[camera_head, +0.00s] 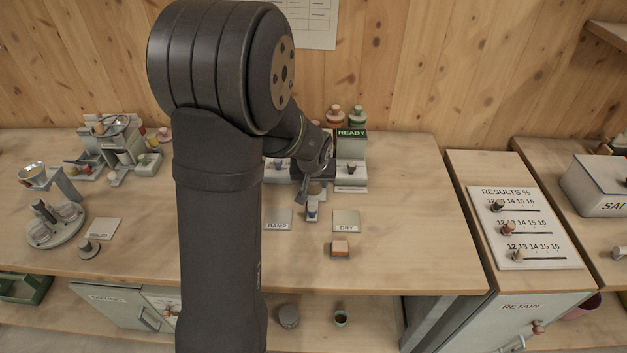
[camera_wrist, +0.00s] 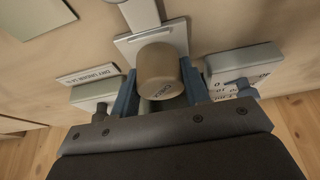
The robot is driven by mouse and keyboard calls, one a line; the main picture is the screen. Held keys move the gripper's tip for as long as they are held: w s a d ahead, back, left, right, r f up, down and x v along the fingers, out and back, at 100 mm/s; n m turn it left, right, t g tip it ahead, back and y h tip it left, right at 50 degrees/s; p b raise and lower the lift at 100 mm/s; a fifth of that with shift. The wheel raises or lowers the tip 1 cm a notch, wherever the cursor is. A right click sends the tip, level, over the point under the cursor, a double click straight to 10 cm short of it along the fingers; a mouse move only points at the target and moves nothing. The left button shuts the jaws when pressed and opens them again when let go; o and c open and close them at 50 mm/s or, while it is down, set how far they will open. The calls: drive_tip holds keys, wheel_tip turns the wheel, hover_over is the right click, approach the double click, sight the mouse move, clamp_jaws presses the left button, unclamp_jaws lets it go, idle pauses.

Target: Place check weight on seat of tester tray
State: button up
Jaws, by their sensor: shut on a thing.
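The check weight (camera_wrist: 158,66) is a tan cylinder with dark lettering on its end. My gripper (camera_wrist: 160,82) is shut on it, with one blue finger on each side in the wrist view. A pale tray plate with a handle, apparently the tester tray (camera_wrist: 175,34), shows just beyond the weight. The weight covers part of the plate, so its seat is hidden, and I cannot tell whether they touch. In the head view my gripper (camera_head: 313,190) is small, in front of the tester (camera_head: 351,175) with its READY display (camera_head: 351,134).
A pale labelled block (camera_wrist: 95,88) stands left of my fingers and another (camera_wrist: 243,65) stands right, both close. DAMP (camera_head: 277,220) and DRY (camera_head: 346,220) plates and an orange-topped block (camera_head: 340,247) lie in front. The table's right part is clear.

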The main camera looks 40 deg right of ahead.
drive_tip(key=o, duration=1.2)
drive_tip(key=shift+s+a+r, duration=0.1)
drive_tip(key=shift+r, duration=0.45)
drive_tip(key=v, duration=1.1)
drive_tip(key=shift+f, duration=0.1)
drive_tip(key=x, duration=1.2)
drive_tip(key=shift+a, duration=0.1)
